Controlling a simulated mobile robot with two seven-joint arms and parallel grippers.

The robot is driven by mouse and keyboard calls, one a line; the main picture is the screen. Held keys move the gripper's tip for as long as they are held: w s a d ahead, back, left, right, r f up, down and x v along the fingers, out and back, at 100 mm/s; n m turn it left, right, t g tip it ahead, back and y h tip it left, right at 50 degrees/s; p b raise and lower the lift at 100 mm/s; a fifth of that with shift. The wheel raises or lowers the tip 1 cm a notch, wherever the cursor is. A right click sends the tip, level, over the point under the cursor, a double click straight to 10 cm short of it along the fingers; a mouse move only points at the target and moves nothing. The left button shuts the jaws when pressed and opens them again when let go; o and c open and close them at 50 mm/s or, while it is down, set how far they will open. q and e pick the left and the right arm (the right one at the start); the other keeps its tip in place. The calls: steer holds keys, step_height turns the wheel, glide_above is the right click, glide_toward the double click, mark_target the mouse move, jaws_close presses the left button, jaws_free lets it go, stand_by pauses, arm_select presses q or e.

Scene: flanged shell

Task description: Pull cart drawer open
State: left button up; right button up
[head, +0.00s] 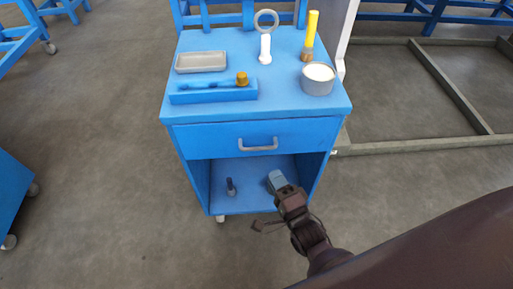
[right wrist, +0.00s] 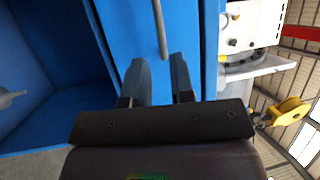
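The blue cart (head: 180,115) stands in the middle of the head view. Its drawer (head: 205,142) looks shut, with its front flush with the cart. A grey bow handle (head: 258,148) is on the drawer front. My right gripper (head: 276,179) is below the handle, in front of the open lower compartment. In the right wrist view my right gripper (right wrist: 160,62) is open, its two fingers apart with nothing between them. The grey handle (right wrist: 160,28) lies just beyond the fingertips, in line with the gap. My left gripper is in neither view.
On the cart top are a grey tray (head: 201,61), a blue holder (head: 213,97), a white ring-topped tool (head: 265,48), a yellow-handled brush (head: 310,35) and a round bowl (head: 318,80). A small dark bottle (head: 231,187) stands in the lower compartment. The floor in front is clear.

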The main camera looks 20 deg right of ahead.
mark_target(258, 148)
steer(key=b+x, duration=0.1)
steer(key=x, duration=0.9)
steer(key=shift+w, duration=0.25)
jaws_close()
